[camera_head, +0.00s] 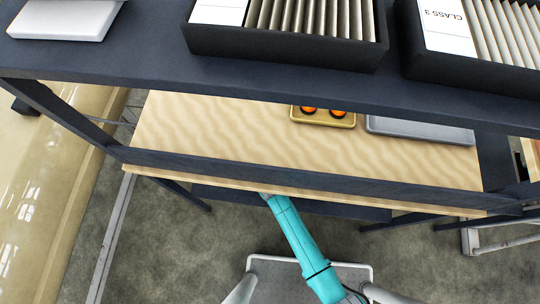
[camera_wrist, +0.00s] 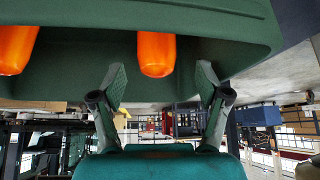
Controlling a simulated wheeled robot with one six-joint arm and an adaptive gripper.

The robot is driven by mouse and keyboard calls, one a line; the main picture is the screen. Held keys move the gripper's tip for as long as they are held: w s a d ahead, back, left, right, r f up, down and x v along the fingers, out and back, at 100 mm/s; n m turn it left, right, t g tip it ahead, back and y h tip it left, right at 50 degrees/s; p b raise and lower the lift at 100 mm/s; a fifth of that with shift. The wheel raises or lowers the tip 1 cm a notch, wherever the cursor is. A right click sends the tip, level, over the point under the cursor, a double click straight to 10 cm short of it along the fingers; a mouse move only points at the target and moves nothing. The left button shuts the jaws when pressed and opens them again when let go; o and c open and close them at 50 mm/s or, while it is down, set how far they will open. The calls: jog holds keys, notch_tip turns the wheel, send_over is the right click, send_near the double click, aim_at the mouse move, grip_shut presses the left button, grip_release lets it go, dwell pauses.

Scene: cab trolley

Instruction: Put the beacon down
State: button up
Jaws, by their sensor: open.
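In the wrist view, which looks upside down, an orange beacon (camera_wrist: 157,54) stands in a green tray (camera_wrist: 200,18), its base hidden by the tray's rim. My gripper (camera_wrist: 162,78) is open, with one finger to each side of this beacon and a gap between; I cannot tell how far ahead of the fingertips it is. A second orange beacon (camera_wrist: 14,50) is in the tray at the left, cut by the picture edge. In the head view my gripper is hidden by the wooden shelf, and only my teal arm shows.
A yellow tray (camera_head: 322,123) with two orange items and a grey tray (camera_head: 420,134) sit on the wooden shelf (camera_head: 220,130). The dark upper shelf (camera_head: 150,60) holds black boxes and a white item (camera_head: 65,18). The shelf's left part is bare.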

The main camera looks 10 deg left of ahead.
jog(key=v, duration=0.7)
jog(key=shift+s+d, duration=0.1)
jog(key=s+d+r+t+y, duration=0.1)
jog(key=s+d+r+t, duration=0.15)
jog(key=s+d, duration=0.45)
jog(key=s+d+r+t, duration=0.1)
jog(key=s+d+r, duration=0.3)
jog(key=s+d, duration=0.35)
jog(key=s+d+r+t, duration=0.1)
jog(key=s+r, duration=0.3)
jog(key=r, duration=0.4)
jog(key=s+d+r+m+t+h, duration=0.1)
jog(key=s+d+r+t, duration=0.1)
jog(key=r, duration=0.6)
jog(key=s+d+r+t+h, duration=0.1)
jog(key=s+d+r+t, duration=0.1)
jog(key=s+d+r, duration=0.2)
notch_tip(320, 180, up, 4)
jog(key=shift+s+r+m, duration=0.1)
jog(key=shift+s+m, duration=0.3)
jog(key=shift+s, duration=0.85)
